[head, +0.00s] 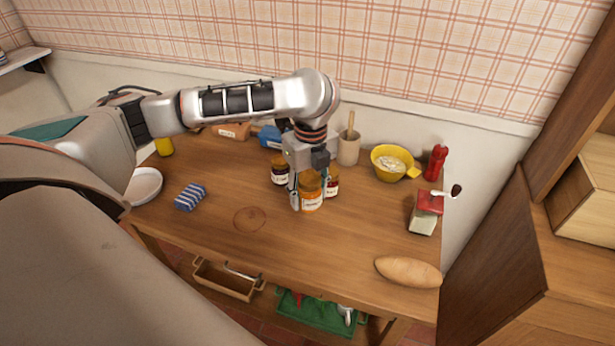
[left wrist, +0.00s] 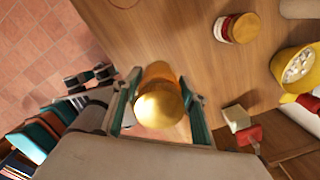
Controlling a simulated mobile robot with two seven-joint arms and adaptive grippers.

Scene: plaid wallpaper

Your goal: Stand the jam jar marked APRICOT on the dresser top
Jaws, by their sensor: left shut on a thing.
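The amber-orange jar (head: 311,200) has a gold lid and a pale label too small to read surely. My left gripper (head: 309,188) is shut on it, one finger on each side. In the left wrist view the jar (left wrist: 160,104) sits between the fingers (left wrist: 160,112). Whether its base touches the table is not clear. A dark purple jar (head: 280,173) stands to its left and a red jar (head: 332,184) close behind it on the right. A wooden dresser (head: 580,262) with a flat ledge stands at the right edge. My right gripper is not in view.
The wooden table (head: 330,245) also holds a yellow bowl (head: 382,173), a red mill (head: 436,162), a red-topped grinder (head: 425,215), a bread loaf (head: 408,271), a utensil crock (head: 348,150) and a striped cloth (head: 191,197). A wooden box (head: 588,200) stands on the dresser's ledge. The table's front middle is clear.

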